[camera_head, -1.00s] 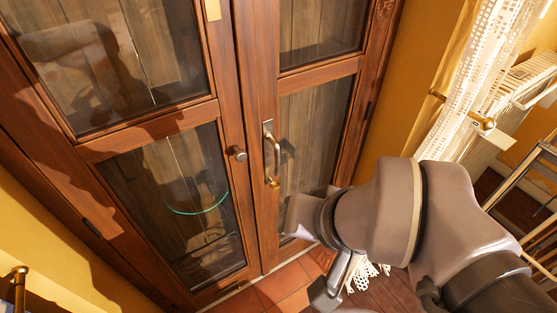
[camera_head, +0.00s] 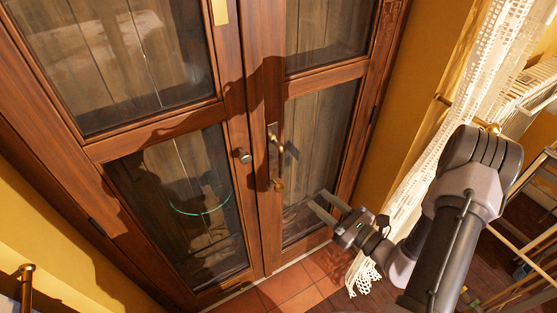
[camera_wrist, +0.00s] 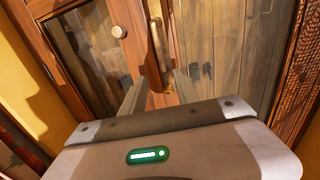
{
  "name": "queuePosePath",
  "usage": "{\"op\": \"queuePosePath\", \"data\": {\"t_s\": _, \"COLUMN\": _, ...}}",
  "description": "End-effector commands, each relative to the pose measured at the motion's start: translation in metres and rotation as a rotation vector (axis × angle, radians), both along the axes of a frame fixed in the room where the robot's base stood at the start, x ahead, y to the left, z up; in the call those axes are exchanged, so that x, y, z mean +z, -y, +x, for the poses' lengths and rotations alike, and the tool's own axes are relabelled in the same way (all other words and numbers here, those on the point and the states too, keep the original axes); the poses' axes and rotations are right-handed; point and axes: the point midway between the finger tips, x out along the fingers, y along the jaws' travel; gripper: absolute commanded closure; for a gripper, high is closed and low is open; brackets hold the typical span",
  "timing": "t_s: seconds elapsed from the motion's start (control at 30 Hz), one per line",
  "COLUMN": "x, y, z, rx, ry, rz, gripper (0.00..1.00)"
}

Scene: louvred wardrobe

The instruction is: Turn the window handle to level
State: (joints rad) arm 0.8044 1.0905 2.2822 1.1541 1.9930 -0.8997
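The window handle (camera_head: 278,150) is a curved metal handle, standing upright along the edge of the right glazed wooden door. A small brass piece (camera_head: 278,184) sits just below it. In the wrist view the handle (camera_wrist: 157,45) lies ahead of my gripper, lined up between its fingers. My gripper (camera_head: 320,198) is low and to the right of the handle in the head view, in front of the lower glass pane. In the wrist view its two fingers (camera_wrist: 161,76) are spread apart with nothing held. I cannot tell how far the fingertips are from the handle.
A round knob (camera_head: 244,156) is on the left door, close beside the handle. A white lace curtain (camera_head: 425,175) hangs at the right near my arm. A brass-ended rod (camera_head: 490,127) and a white rack (camera_head: 535,85) are further right. Tiled floor (camera_head: 290,288) lies below.

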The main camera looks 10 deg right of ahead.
Motion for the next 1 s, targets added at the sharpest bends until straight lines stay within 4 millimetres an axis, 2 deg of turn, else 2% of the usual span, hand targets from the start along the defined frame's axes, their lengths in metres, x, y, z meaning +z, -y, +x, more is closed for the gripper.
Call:
{"op": "queuePosePath", "data": {"t_s": 0.07, "x": -0.005, "y": -0.001, "z": 0.006, "rx": -0.014, "ry": -0.005, "rz": 0.004, "gripper": 0.63}}
{"op": "queuePosePath", "data": {"t_s": 0.17, "x": -0.004, "y": -0.013, "z": 0.025, "rx": -0.007, "ry": -0.001, "rz": 0.002, "gripper": 0.63}}
{"op": "queuePosePath", "data": {"t_s": 0.4, "x": -0.004, "y": -0.05, "z": 0.089, "rx": -0.004, "ry": 0.0, "rz": 0.002, "gripper": 0.63}}
{"op": "queuePosePath", "data": {"t_s": 0.6, "x": -0.003, "y": -0.073, "z": 0.13, "rx": -0.005, "ry": -0.001, "rz": 0.003, "gripper": 0.63}}
{"op": "queuePosePath", "data": {"t_s": 0.8, "x": -0.003, "y": -0.083, "z": 0.148, "rx": -0.007, "ry": -0.002, "rz": 0.004, "gripper": 0.63}}
{"op": "queuePosePath", "data": {"t_s": 1.0, "x": -0.002, "y": -0.084, "z": 0.151, "rx": -0.008, "ry": -0.004, "rz": 0.005, "gripper": 0.63}}
